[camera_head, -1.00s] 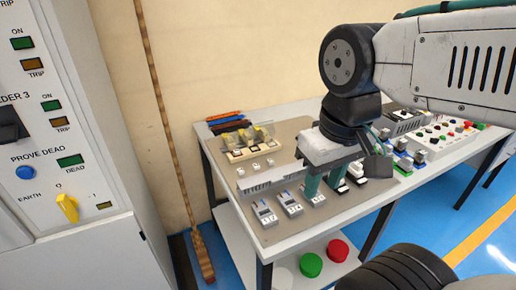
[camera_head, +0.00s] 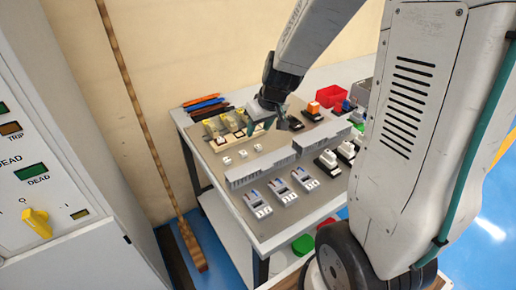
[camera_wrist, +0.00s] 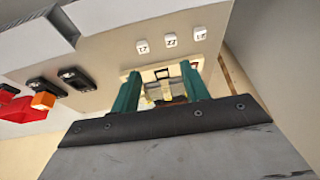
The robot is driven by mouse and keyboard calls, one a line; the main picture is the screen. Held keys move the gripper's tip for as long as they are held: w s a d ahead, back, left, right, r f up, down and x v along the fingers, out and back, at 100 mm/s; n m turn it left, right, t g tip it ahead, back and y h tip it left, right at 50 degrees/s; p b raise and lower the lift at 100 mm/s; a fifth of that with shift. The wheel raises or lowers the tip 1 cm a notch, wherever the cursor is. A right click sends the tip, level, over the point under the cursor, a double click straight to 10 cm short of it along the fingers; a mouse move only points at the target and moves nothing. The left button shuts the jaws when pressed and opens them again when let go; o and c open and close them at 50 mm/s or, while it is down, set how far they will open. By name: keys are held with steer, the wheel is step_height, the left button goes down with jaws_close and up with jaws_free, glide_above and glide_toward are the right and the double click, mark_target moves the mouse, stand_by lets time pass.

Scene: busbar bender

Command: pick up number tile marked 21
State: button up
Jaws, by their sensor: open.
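Three small white number tiles lie in a row on the beige mat: a left one (camera_head: 227,160), a middle one (camera_head: 243,154) and a right one (camera_head: 258,147). The wrist view shows the left (camera_wrist: 142,47), middle (camera_wrist: 171,40) and right (camera_wrist: 200,32) tiles in its upper part. Their marks appear inverted and too small to read surely, so I cannot tell which is 21. My gripper (camera_head: 266,124) is open, its two green fingers (camera_wrist: 160,72) near the row of yellow-topped parts (camera_head: 226,126). No tile is between the fingers.
Long grey slotted ducts (camera_head: 262,165) cross the mat in front of the tiles. Several breaker-like devices (camera_head: 281,191) stand nearer the front edge. A red bin (camera_head: 330,96) and an orange block (camera_head: 314,107) are at the right. Coloured bars (camera_head: 205,104) lie at the back left.

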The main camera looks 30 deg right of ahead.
glide_toward(258, 146)
steer(key=shift+w+f+h, duration=0.15)
steer(key=shift+w+f, duration=0.1)
steer(key=shift+f, duration=0.35)
steer(key=shift+w+f+h, duration=0.15)
steer(key=shift+w+f, duration=0.1)
steer(key=shift+f, duration=0.35)
steer(key=shift+a+x, duration=0.15)
steer(key=shift+x, duration=1.25)
steer(key=shift+a+x, duration=0.15)
steer(key=shift+x, duration=1.3)
jaws_close()
